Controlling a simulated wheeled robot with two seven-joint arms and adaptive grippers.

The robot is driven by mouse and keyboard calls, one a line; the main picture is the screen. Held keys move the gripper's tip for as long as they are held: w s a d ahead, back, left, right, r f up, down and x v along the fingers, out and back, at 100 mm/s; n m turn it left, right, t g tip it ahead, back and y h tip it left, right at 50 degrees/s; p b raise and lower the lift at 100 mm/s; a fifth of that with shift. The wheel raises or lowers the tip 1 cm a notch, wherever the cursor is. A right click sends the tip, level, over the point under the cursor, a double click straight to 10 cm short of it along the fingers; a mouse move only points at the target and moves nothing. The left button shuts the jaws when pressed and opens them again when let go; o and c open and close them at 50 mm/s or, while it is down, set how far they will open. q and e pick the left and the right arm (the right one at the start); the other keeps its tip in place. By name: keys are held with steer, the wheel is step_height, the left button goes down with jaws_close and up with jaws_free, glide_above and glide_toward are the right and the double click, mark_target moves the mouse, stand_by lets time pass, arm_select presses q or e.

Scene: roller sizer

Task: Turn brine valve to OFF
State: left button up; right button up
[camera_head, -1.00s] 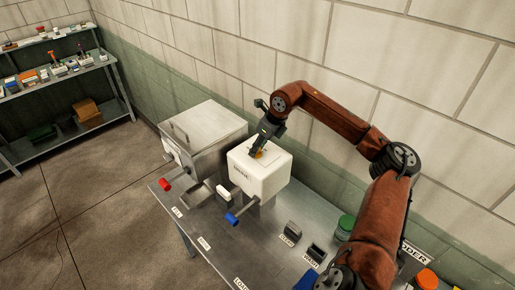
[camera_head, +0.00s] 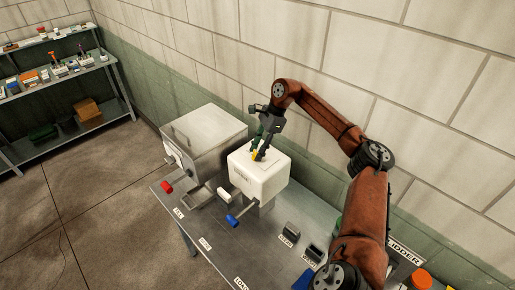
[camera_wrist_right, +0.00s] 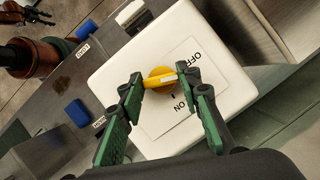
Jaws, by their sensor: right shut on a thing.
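The brine valve is a yellow knob with a white pointer line (camera_wrist_right: 163,78) on the top face of a white box (camera_head: 262,181). The box also fills the middle of the right wrist view (camera_wrist_right: 113,75). A plate under the knob reads OFF at its upper right and ON at its lower right. My right gripper (camera_head: 257,156) reaches down onto the box top. Its green fingers (camera_wrist_right: 161,82) are shut on the knob, one on each side.
A grey metal box (camera_head: 205,140) stands left of the white box on the steel table (camera_head: 215,262). Red (camera_head: 166,187) and blue (camera_head: 232,221) handles stick out in front. Small dark holders (camera_head: 292,230) stand to the right. The wall is close behind.

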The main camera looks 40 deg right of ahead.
steer(key=shift+w+r+n+g+p, duration=0.15)
steer(key=shift+n+g+p, duration=0.55)
steer(key=shift+n, duration=1.1)
steer(key=o, duration=1.2)
steer(key=shift+c, duration=0.2)
steer(key=shift+d+r, duration=0.1)
steer(key=shift+d, duration=0.05)
steer(key=v, duration=1.1)
steer(key=shift+d+r, duration=0.2)
steer(key=shift+f, duration=0.1)
